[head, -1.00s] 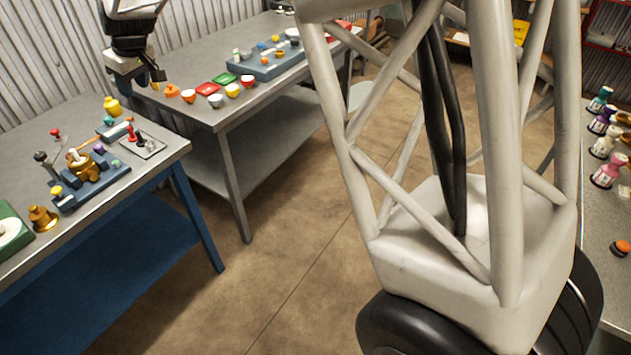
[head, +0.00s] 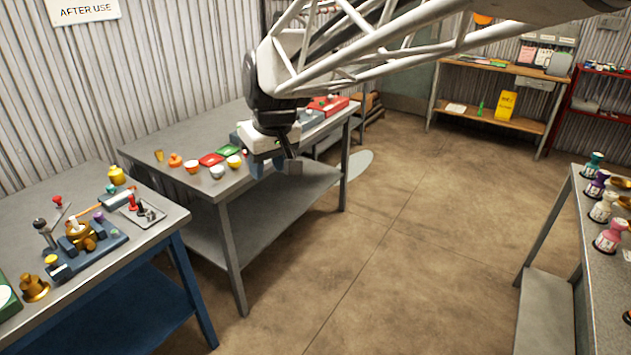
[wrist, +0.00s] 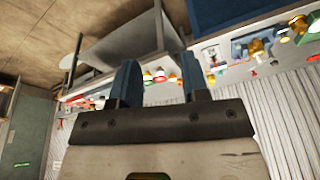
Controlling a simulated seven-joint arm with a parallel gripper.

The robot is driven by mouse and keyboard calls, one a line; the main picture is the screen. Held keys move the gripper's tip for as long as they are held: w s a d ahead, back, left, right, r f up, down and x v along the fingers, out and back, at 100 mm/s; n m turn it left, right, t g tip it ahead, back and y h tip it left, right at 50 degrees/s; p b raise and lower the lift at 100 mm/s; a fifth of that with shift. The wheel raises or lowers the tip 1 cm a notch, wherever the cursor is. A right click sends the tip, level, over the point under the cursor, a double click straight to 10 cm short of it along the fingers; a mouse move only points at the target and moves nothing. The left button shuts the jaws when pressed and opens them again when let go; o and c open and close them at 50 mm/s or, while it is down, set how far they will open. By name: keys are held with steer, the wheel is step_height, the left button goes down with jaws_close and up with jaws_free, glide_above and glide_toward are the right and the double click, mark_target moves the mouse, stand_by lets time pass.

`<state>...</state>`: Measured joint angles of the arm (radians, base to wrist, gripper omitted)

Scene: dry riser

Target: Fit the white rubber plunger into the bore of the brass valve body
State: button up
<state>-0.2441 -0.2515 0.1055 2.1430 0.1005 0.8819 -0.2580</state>
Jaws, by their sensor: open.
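The brass valve body (head: 82,240) sits in a blue fixture (head: 100,252) on the left bench in the head view. A small whitish piece (head: 73,223) shows at its top; I cannot tell whether this is the white rubber plunger or how deep it sits. In the wrist view the brass body (wrist: 256,47) appears small and far off, upside down. My gripper (wrist: 160,78) is open, with two blue fingers apart and nothing between them. In the head view my gripper (head: 276,165) hangs in front of the middle bench, well away from the valve body.
Left bench also holds a brass bell-shaped piece (head: 35,288), a grey tray (head: 150,222) with small parts, and a yellow pot (head: 116,175). The middle bench (head: 190,195) carries coloured cups and red and green pads. Bottles (head: 608,236) stand on the right bench. The floor between is clear.

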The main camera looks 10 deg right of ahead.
steer(key=s+d+f+m, duration=0.2)
steer(key=s+d, duration=0.5)
steer(key=s, duration=0.4)
steer(key=s+d+f+m+h, duration=0.1)
steer(key=s+d+f+m, duration=0.2)
steer(key=s+d+f, duration=0.2)
steer(key=s+d, duration=0.3)
steer(key=s, duration=0.4)
steer(key=shift+s+h, duration=0.25)
steer(key=shift+h, duration=0.05)
